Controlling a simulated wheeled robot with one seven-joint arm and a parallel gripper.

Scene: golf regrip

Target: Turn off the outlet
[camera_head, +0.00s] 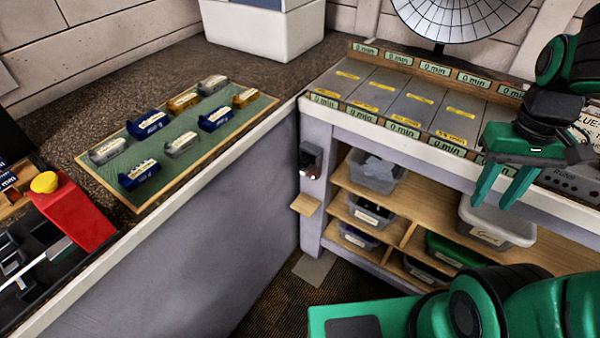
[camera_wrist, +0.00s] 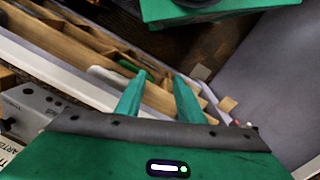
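The outlet (camera_head: 310,160) is a small dark unit on the front leg of the right-hand bench, with a small red light at its lower end. In the wrist view a small red and white part shows at the right, partly hidden behind my gripper's body; I cannot tell for sure that it is the outlet. My gripper (camera_head: 493,198) has green fingers, spread apart with nothing between them. It hangs at the right, in front of the bench and well apart from the outlet. The fingers also show in the wrist view (camera_wrist: 160,78), over the shelves.
The right bench (camera_head: 352,128) has grey panels and "0 min" labels on top. Shelves below hold several bins, including a grey bin (camera_head: 497,228). A small wooden block (camera_head: 305,204) juts out below the outlet. The left bench carries a green mat (camera_head: 160,150) with blue, grey and yellow pieces, and a red device (camera_head: 75,213) with a yellow knob.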

